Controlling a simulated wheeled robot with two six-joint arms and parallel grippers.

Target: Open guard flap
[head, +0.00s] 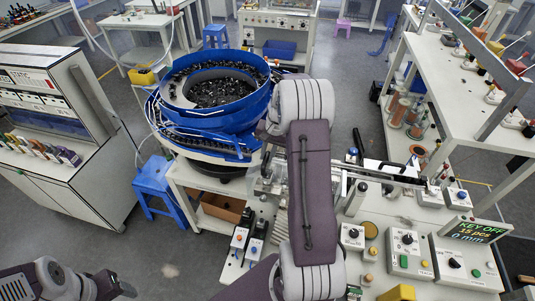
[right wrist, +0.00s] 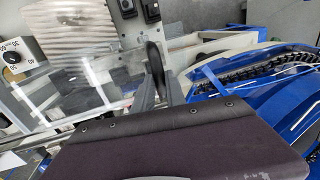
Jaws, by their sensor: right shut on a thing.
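The guard flap (right wrist: 92,88) looks like a clear panel in the right wrist view, beside the blue feeder bowl. In the head view, clear panelling (head: 268,180) shows just left of my right arm, and the arm hides much of it. My right gripper (right wrist: 160,75) is shut on a part at the flap; the exact grip is hard to see. In the head view my own arm covers its fingertips. My left gripper (head: 118,286) is low at the left, away from the flap; its jaws are too small to read.
The blue bowl (head: 262,103) full of dark connectors stands left of my right arm. Control boxes (head: 407,252) and a display reading KEY OFF (head: 474,229) are at the right. A blue stool (head: 160,185) stands at the left. A dial box (right wrist: 20,60) shows in the wrist view.

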